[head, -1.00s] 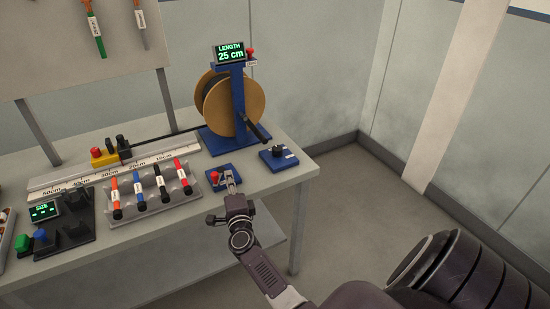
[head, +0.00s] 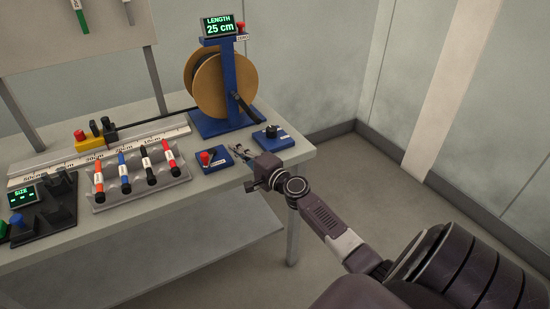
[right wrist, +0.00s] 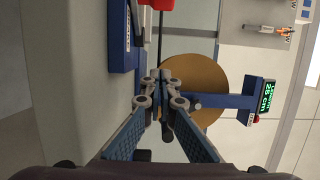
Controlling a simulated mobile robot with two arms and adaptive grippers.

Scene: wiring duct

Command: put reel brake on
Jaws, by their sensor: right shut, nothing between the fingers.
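The wire reel (head: 207,88), with tan flanges, stands on a blue stand (head: 238,85) at the back right of the bench. A black lever (head: 246,110) sticks out from the stand's right side. My right gripper (head: 240,153) is shut and empty, between the red-button box and the black-knob box. In the right wrist view its fingers (right wrist: 165,88) are together before the reel (right wrist: 205,85). My left gripper is not in view.
A blue box with a red button (head: 206,157) is just left of my right gripper. A rack of markers (head: 140,178) and a ruler (head: 40,172) lie further left. The display reads 25 cm (head: 218,26). The bench's right edge is close to my right forearm.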

